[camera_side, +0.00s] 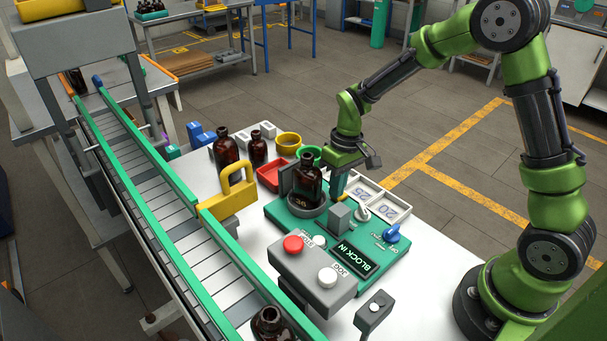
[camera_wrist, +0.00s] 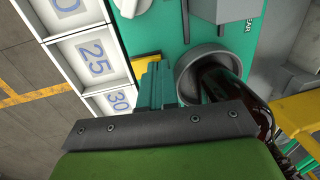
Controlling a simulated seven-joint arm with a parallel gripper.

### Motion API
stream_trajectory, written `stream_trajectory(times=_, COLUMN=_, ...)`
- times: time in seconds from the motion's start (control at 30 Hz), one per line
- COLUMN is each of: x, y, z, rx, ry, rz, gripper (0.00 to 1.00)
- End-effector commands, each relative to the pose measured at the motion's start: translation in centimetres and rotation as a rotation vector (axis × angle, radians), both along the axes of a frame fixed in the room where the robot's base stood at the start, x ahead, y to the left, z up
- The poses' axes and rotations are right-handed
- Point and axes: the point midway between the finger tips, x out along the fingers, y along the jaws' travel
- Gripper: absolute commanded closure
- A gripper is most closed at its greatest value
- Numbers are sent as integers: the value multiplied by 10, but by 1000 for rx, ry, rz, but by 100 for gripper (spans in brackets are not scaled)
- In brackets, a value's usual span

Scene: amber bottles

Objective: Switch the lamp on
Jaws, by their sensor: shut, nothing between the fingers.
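A green machine panel (camera_side: 287,217) lies on the white table. It has a blue knob (camera_side: 391,233) with small lettering, seemingly OFF and ON, and a white knob (camera_side: 362,213). No part is clearly recognisable as a lamp. An amber bottle (camera_side: 307,184) stands upright in the panel's grey round holder; the bottle (camera_wrist: 222,84) and holder (camera_wrist: 192,62) also show in the wrist view. My gripper (camera_side: 337,188) points down just right of the bottle, behind the knobs. Its teal fingers (camera_wrist: 155,84) are together and empty in the wrist view, beside the holder.
A grey box (camera_side: 312,275) carries a red button (camera_side: 293,244) and white buttons. A display (camera_side: 356,258) reads BLOCK IN. Numbered trays (camera_side: 386,208) lie right of my gripper. A yellow padlock-shaped block (camera_side: 232,192) and conveyor (camera_side: 180,220) are left. Dark bottles (camera_side: 225,148) stand behind.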

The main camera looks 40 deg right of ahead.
Motion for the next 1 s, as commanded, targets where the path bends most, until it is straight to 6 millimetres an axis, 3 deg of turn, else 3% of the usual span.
stream_trajectory(times=0.63, x=0, y=2, z=-6, rx=0, ry=2, rz=1, gripper=100)
stream_trajectory(times=1.0, x=-1, y=-13, z=-2, rx=-1, ry=2, rz=-2, gripper=100)
